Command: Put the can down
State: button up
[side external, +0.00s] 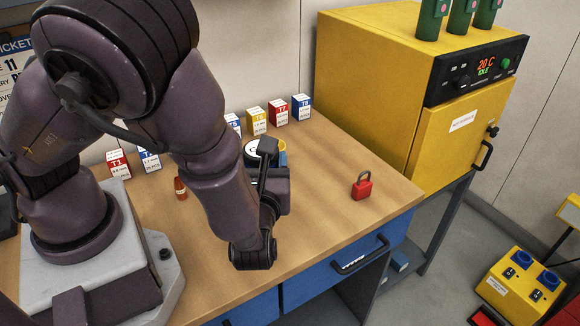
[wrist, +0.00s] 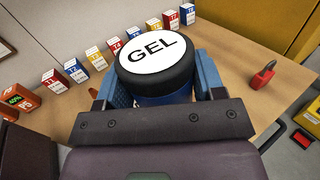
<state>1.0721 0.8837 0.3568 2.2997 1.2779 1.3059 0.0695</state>
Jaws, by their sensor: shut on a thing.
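The can has a black-rimmed white lid marked "GEL" and a blue body below it. It fills the upper middle of the wrist view (wrist: 157,66). In the side view its lid (side external: 251,148) shows partly behind my arm. My gripper (wrist: 160,88) is shut on the can, with one blue finger on each side of it. In the side view my gripper (side external: 270,178) is mostly hidden by my own wrist. The can's base is hidden, so I cannot tell whether it touches the wooden bench (side external: 325,215).
A red padlock (side external: 361,187) stands on the bench to the right. A row of numbered boxes (side external: 279,112) lines the back. A yellow oven (side external: 375,75) stands at the right. Bench around the padlock is clear.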

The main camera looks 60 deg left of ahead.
jog(key=shift+s+a+r, duration=0.15)
jog(key=shift+s+r, duration=0.1)
jog(key=shift+s, duration=0.2)
jog(key=w+a+n+g+y, duration=0.1)
jog(key=w+a+n+g, duration=0.15)
jog(key=w+a, duration=0.8)
jog(key=shift+m+t, duration=0.55)
jog(key=shift+m, duration=0.2)
jog(key=shift+w+a+f, duration=0.65)
jog(key=shift+w+f, duration=1.45)
jog(key=shift+w, duration=0.4)
jog(key=shift+w+a+f, duration=0.65)
jog(key=shift+w+f, duration=1.4)
jog(key=shift+w, duration=0.4)
jog(key=shift+w+a+f, duration=0.65)
jog(key=shift+w+f, duration=1.45)
jog(key=shift+w, duration=0.4)
jog(key=shift+f, duration=0.15)
jog(key=o, duration=1.1)
jog(key=shift+o, duration=0.2)
